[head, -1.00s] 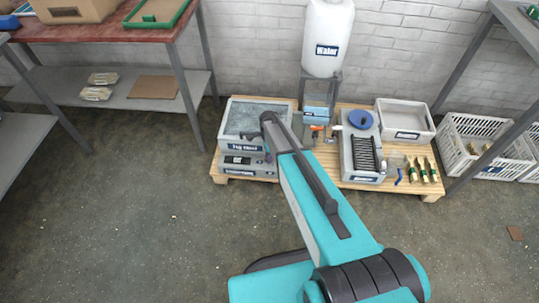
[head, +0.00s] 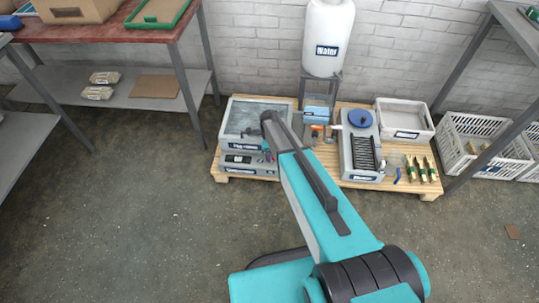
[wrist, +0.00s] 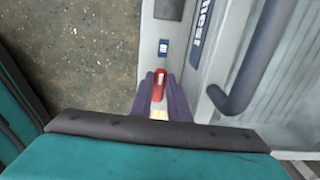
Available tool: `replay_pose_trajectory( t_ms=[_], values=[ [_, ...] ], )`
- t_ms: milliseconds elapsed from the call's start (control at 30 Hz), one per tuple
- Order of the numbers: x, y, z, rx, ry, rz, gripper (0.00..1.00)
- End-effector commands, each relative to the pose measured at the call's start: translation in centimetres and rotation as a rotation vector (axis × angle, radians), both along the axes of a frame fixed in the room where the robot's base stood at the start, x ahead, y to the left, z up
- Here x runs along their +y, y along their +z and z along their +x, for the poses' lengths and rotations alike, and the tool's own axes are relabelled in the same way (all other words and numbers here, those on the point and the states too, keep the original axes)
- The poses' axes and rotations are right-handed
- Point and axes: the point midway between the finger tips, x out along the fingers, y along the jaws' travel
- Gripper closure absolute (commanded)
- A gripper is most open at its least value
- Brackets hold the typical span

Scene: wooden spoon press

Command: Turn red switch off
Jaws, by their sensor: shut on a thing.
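In the wrist view, the red switch (wrist: 159,77) stands between the two dark purple fingers of my gripper (wrist: 160,90). The fingers are closed on it, and their tips cover its sides. The switch sits on the narrow light grey front of a machine, just below a small blue-and-white label (wrist: 164,47). In the head view, my arm reaches the grey machine (head: 235,164) at the left of the wooden pallet. My gripper and the switch are mostly hidden behind the arm there.
A dark curved handle (wrist: 258,62) stands close to the right of my gripper in the wrist view. A white water tank (head: 328,38), a grey unit with a blue lid (head: 360,119) and a grey bin (head: 404,120) are on the pallet (head: 400,187). The front floor is open.

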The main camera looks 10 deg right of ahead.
Motion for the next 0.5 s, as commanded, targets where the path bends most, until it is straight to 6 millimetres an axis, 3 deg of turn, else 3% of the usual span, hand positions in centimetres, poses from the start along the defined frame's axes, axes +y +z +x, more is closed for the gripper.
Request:
replay_pose_trajectory(
  t_ms=[33, 67, 167, 500],
  values=[
    [-0.27, -0.03, -0.24, 0.007, -0.003, -0.004, 1.00],
    [-0.28, -0.03, -0.24, 0.007, -0.003, -0.004, 0.83],
    [-0.22, -0.03, -0.21, 0.005, -0.002, -0.003, 0.66],
    [-0.09, 0.08, -0.08, 0.003, 0.000, -0.001, 0.66]
  ],
)
